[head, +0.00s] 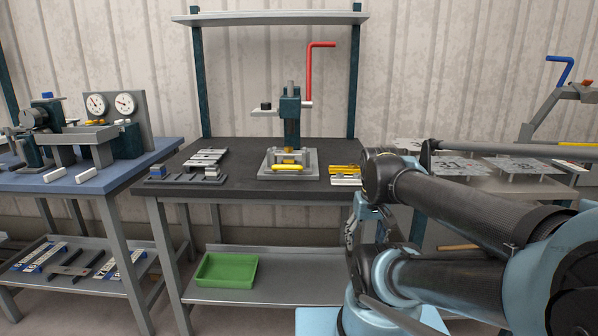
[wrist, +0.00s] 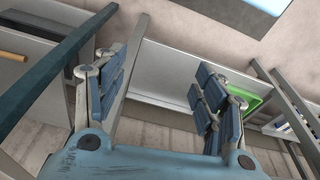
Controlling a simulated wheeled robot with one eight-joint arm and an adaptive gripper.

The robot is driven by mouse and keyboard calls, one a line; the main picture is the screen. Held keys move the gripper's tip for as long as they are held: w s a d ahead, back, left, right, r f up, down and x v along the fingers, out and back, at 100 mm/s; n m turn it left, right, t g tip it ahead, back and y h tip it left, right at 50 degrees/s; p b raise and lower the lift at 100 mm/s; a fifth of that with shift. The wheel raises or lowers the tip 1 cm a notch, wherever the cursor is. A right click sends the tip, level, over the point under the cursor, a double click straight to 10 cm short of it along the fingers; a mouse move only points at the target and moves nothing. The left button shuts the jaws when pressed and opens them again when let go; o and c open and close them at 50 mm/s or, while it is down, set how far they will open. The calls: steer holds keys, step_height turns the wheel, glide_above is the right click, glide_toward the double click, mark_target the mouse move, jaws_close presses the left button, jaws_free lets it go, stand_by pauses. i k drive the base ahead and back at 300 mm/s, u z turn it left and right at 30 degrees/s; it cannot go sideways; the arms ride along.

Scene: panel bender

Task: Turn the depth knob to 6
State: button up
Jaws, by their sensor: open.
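The panel bender (head: 290,115) stands on the dark middle bench, a teal post with a red crank handle (head: 310,70) on a grey base. A small black knob (head: 266,106) sits on an arm at its left side; it may be the depth knob, but its marks are too small to read. A yellow bar (head: 287,167) lies at the front of the base. In the wrist view my gripper (wrist: 163,80) is open and empty, its fingers wide apart. It hangs low in front of the bench, away from the bender, partly hidden by my arm in the head view.
Flat grey plates (head: 208,157) lie left of the bender; yellow and white pieces (head: 345,175) lie to its right. A green tray (head: 227,270) sits on the lower shelf. A blue bench (head: 130,165) with two dial gauges stands left. An upper shelf (head: 280,18) spans above.

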mark_target(264, 106)
steer(key=u, duration=1.75)
steer(key=i, duration=0.6)
steer(key=z, duration=1.2)
steer(key=k, duration=0.15)
steer(key=z, duration=0.1)
